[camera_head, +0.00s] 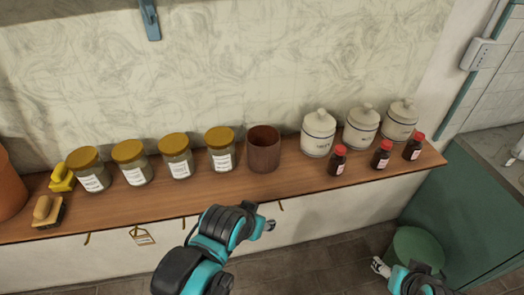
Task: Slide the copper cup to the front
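The copper cup (263,150) is a brown, open-topped cup standing upright near the middle of the wooden shelf (215,194), towards the wall. It stands between a yellow-lidded jar and a white lidded pot. My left gripper (269,226) is in front of the shelf's front edge, below the cup in the picture and apart from it. Its fingers are small and partly hidden by my arm, so its opening is unclear. My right gripper (380,267) is low at the right, away from the shelf. Its opening is also unclear.
Several yellow-lidded jars (176,157) stand left of the cup. Three white pots (318,134) and three red-capped bottles (338,161) stand right. Yellow items (62,178) lie far left. The shelf strip before the cup is clear. A green bin (414,251) stands below right.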

